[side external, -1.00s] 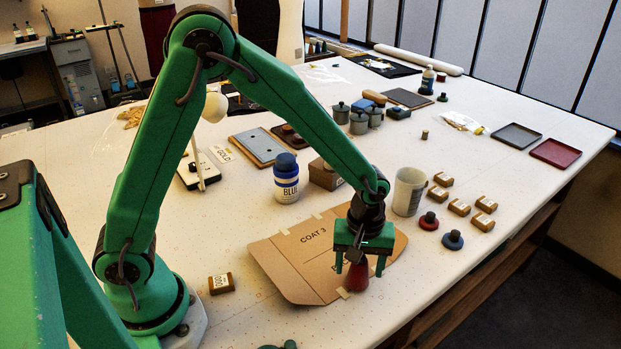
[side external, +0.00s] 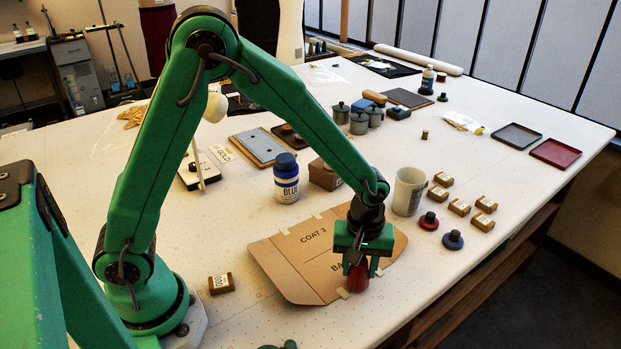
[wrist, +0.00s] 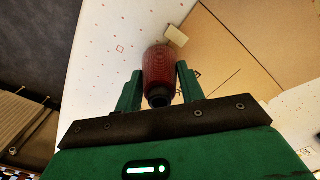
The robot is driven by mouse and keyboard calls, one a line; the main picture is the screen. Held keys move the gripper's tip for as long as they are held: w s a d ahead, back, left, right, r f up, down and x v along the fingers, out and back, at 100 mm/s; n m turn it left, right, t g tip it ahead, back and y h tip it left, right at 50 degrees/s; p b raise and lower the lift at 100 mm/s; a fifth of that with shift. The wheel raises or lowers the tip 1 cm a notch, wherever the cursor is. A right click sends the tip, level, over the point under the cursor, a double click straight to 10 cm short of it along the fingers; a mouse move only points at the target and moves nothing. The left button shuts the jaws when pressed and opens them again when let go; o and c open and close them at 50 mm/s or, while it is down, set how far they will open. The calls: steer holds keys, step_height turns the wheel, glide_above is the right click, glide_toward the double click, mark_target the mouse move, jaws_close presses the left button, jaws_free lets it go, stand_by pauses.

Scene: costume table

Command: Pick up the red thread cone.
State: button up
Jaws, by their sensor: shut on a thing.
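The red thread cone (side external: 357,280) stands at the near edge of a brown card pattern marked COAT 3 (side external: 312,238), on the white table. My gripper (side external: 359,266) is over the cone, with its two green fingers closed in on either side of it. In the wrist view the cone (wrist: 159,69) sits between the fingertips of my gripper (wrist: 160,80), its dark top towards me. The cone appears to be still at table level. The fingers hide part of its upper sides in the side view.
A blue-labelled bottle (side external: 286,178) and a pale cup (side external: 409,191) stand behind the pattern. A red knobbed weight (side external: 429,221), a blue one (side external: 453,240) and several small brown blocks (side external: 459,207) lie to the right. The table's front edge is close by.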

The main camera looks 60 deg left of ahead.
steer(key=shift+r, duration=0.1)
steer(key=shift+r, duration=0.85)
step_height(320, 180, up, 2)
steer(key=shift+r, duration=0.25)
steer(key=s+d+r, duration=0.6)
steer(key=s+d, duration=0.1)
steer(key=s, duration=0.2)
steer(key=shift+d+r, duration=0.25)
steer(key=shift+r, duration=0.05)
steer(key=shift+w+a, duration=0.1)
steer(key=shift+w, duration=0.05)
